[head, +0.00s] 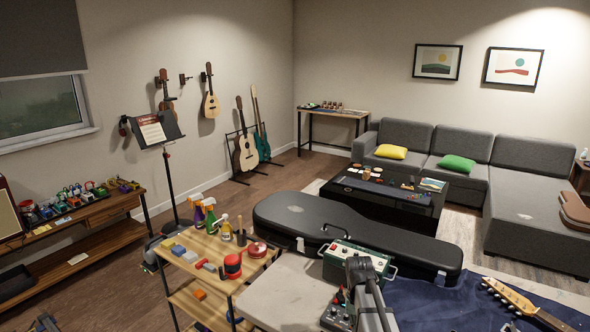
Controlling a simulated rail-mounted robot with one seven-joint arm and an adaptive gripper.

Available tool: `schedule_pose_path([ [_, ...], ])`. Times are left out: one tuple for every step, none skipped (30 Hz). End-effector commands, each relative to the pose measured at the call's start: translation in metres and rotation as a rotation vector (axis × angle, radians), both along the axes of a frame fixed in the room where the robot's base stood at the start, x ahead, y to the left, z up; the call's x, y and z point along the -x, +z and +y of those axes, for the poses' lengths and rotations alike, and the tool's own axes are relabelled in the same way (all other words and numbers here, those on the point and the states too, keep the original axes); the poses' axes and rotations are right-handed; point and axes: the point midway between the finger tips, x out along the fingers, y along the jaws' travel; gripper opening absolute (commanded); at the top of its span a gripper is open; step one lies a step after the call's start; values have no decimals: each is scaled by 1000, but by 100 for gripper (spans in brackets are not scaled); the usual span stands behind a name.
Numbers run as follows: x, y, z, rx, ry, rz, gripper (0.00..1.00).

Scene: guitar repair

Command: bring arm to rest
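Part of my arm rises from the bottom edge of the head view, right of centre, as a grey link with a dark rounded joint at its top. It stands in front of a green-and-white box with knobs and a handle (340,256) on the workbench. I cannot make out my gripper or its fingers, so what it may hold is hidden. A small dark device with knobs (337,318) lies just left of the arm.
A black guitar case (420,248) lies behind the green box. A blue cloth (440,305) and a guitar headstock (525,303) are at right. A wooden cart (205,248) with bottles and tools stands at left. The pale benchtop (275,290) has bare room left of the arm.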

Motion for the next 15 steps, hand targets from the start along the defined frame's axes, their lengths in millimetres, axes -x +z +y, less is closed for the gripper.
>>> schedule_pose_path([
  [19, -8, 0, -2, 19, 16, 0],
  [26, -14, -1, -5, 31, 24, 0],
  [35, -21, -1, -8, 45, 36, 0],
  [42, -26, -1, -9, 53, 44, 0],
  [49, -33, -1, -12, 61, 52, 0],
  [57, -41, 0, -14, 72, 63, 0],
  [64, -47, 0, -16, 78, 70, 0],
  [70, -54, 0, -18, 85, 78, 0],
  [79, -61, 0, -21, 93, 87, 0],
  [85, -68, 1, -23, 98, 95, 0],
  [92, -73, 1, -25, 104, 104, 0],
  [100, -81, 1, -27, 110, 113, 0],
  [106, -87, 2, -29, 115, 120, 0],
  [112, -92, 2, -32, 119, 125, 0],
  [120, -99, 2, -34, 125, 135, 0],
])
